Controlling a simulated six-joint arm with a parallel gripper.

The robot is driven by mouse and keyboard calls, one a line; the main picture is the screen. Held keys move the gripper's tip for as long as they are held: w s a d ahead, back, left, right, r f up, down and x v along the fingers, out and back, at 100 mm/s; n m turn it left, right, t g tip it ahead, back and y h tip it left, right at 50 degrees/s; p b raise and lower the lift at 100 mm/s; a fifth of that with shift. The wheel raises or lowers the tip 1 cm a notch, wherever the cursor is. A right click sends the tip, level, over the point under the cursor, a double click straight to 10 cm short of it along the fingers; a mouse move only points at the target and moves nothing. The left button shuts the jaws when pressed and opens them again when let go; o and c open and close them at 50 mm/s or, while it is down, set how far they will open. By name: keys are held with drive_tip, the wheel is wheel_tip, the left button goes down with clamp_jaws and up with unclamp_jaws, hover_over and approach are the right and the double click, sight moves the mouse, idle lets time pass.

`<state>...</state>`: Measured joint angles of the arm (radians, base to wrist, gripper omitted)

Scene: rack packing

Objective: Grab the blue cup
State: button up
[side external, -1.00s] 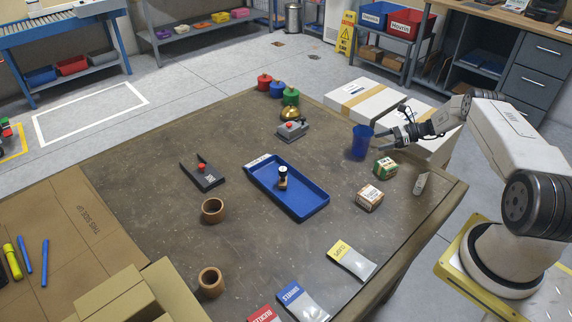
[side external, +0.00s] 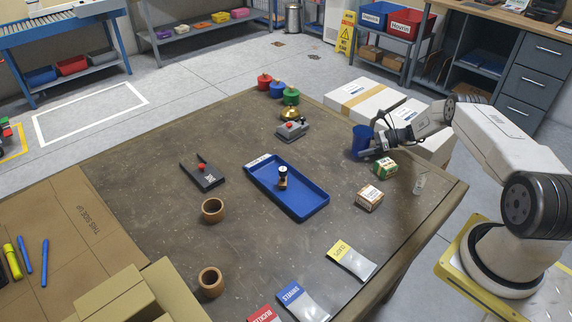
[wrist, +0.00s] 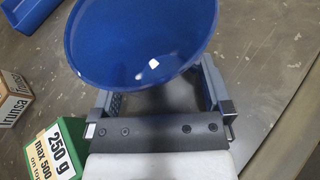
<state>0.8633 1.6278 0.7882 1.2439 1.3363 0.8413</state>
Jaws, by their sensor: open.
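The blue cup (side external: 361,139) stands upright near the right side of the brown table, and its round mouth fills the top of the wrist view (wrist: 140,35). My gripper (side external: 374,147) is right at the cup in the side view. In the wrist view its jaws (wrist: 158,95) are open, one finger on each side of the cup's lower part. The fingertips are partly hidden behind the cup's rim, so I cannot tell whether they touch it.
A green box (side external: 385,168) stands close beside my gripper, with a brown-and-white box (side external: 369,198) nearer the front. A blue tray (side external: 313,207) lies mid-table. White cartons (side external: 360,95) lie behind.

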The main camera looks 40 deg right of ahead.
sight(365, 138)
idle(0.5)
drive_tip(key=c, duration=0.9)
drive_tip(key=shift+w+r, duration=0.1)
drive_tip(key=shift+r, duration=0.05)
drive_tip(key=shift+c, duration=0.2)
drive_tip(key=shift+r, duration=1.55)
drive_tip(key=s+a+r, duration=0.6)
drive_tip(key=s+r, duration=0.3)
drive_tip(key=s, duration=0.3)
drive_tip(key=shift+s+a+r, duration=0.25)
drive_tip(key=shift+a+r, duration=0.05)
